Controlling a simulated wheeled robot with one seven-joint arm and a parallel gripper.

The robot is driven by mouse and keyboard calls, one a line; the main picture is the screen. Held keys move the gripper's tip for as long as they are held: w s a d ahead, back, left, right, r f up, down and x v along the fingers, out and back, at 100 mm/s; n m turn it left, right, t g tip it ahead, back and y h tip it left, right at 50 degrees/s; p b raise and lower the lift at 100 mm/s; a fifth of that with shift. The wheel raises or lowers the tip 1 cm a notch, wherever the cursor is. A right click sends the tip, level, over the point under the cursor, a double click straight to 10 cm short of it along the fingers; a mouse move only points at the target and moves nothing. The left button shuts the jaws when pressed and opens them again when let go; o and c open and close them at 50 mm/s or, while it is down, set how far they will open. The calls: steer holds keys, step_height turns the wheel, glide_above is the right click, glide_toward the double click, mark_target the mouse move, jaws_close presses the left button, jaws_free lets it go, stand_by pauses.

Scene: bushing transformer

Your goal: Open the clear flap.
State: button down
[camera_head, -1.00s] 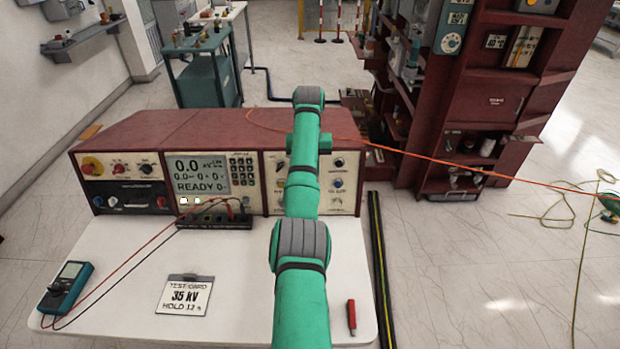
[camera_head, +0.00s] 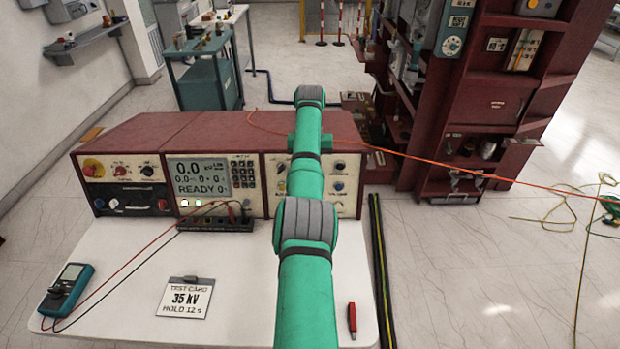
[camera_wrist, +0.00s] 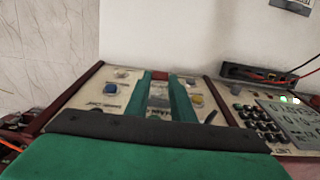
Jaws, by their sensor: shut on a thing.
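My gripper (camera_wrist: 160,82) shows in the wrist view as two green fingers over the right-hand panel of the red test console (camera_head: 215,128). The fingers stand a little apart, shut on a pale see-through piece between them, which I take to be the clear flap (camera_wrist: 159,96). A red part shows at the far end of the fingers. The flap's edges and angle are hard to make out. In the head view my green arm hides the gripper, the flap and the middle of that panel.
Knobs sit close on both sides of the fingers. A keypad (camera_wrist: 262,124) and black terminal block (camera_wrist: 258,76) are at right. On the white table (camera_head: 130,265) lie a meter (camera_head: 67,290), a test card (camera_head: 185,298) and a red pen (camera_head: 351,318). An orange cable (camera_head: 430,160) crosses behind.

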steer(key=c, duration=1.5)
jaws_free()
steer(key=shift+s, duration=0.1)
steer(key=shift+w+r, duration=0.2)
steer(key=shift+r, duration=1)
steer(key=shift+w+r, duration=0.25)
steer(key=shift+r, duration=1)
steer(key=shift+w+r, duration=0.2)
steer(key=shift+r, duration=1)
